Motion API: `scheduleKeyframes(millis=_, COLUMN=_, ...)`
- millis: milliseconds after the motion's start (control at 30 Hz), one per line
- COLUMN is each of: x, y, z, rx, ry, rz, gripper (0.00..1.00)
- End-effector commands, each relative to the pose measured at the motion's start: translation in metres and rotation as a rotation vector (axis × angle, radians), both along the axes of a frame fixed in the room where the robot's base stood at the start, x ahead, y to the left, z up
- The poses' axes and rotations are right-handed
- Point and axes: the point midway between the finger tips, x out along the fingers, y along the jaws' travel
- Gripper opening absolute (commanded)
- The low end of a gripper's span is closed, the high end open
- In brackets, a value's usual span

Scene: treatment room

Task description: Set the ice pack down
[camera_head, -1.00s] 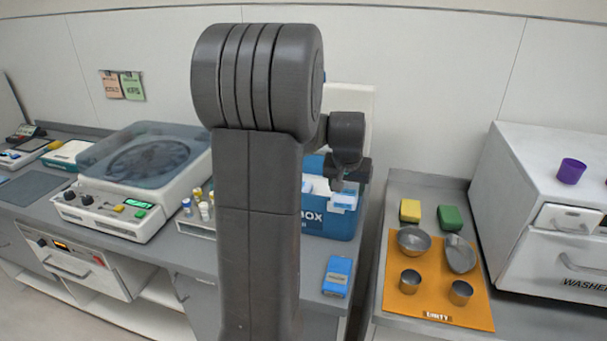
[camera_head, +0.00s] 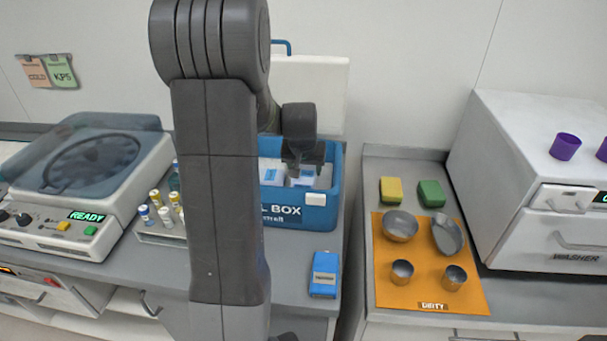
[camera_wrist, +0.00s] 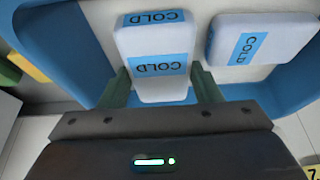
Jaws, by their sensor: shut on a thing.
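My gripper (camera_head: 305,166) reaches down into the open blue cool box (camera_head: 318,217) and is shut on a white ice pack (camera_head: 303,180) with a blue label. In the wrist view the held ice pack (camera_wrist: 158,45) reads COLD and sits between the two greenish fingers (camera_wrist: 161,84). A second ice pack (camera_head: 271,172) lies in the box beside it, a small gap apart in the wrist view (camera_wrist: 262,38). The held pack is inside the box walls; I cannot tell whether its underside touches the floor.
The white lid (camera_head: 310,90) stands open behind the box. A blue device (camera_head: 325,273) lies in front of it. A tube rack (camera_head: 160,236) and a centrifuge (camera_head: 80,190) stand left.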

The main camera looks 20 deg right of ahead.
Motion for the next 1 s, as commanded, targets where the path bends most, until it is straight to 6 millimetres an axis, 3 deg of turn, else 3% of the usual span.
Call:
scheduleKeyframes(millis=200, x=0.0, y=0.0, z=-0.027, rx=0.001, ry=0.003, rz=0.001, gripper=0.3)
scheduleKeyframes(millis=567, x=0.0, y=0.0, z=-0.032, rx=0.0, ry=0.0, rz=0.0, gripper=0.3)
scheduleKeyframes(millis=600, x=0.0, y=0.0, z=-0.033, rx=0.001, ry=0.001, rz=0.0, gripper=0.6)
scheduleKeyframes(millis=700, x=0.0, y=0.0, z=-0.032, rx=0.001, ry=0.001, rz=0.0, gripper=0.79)
scheduleKeyframes(millis=1000, x=0.0, y=0.0, z=-0.031, rx=0.001, ry=0.001, rz=0.0, gripper=0.8)
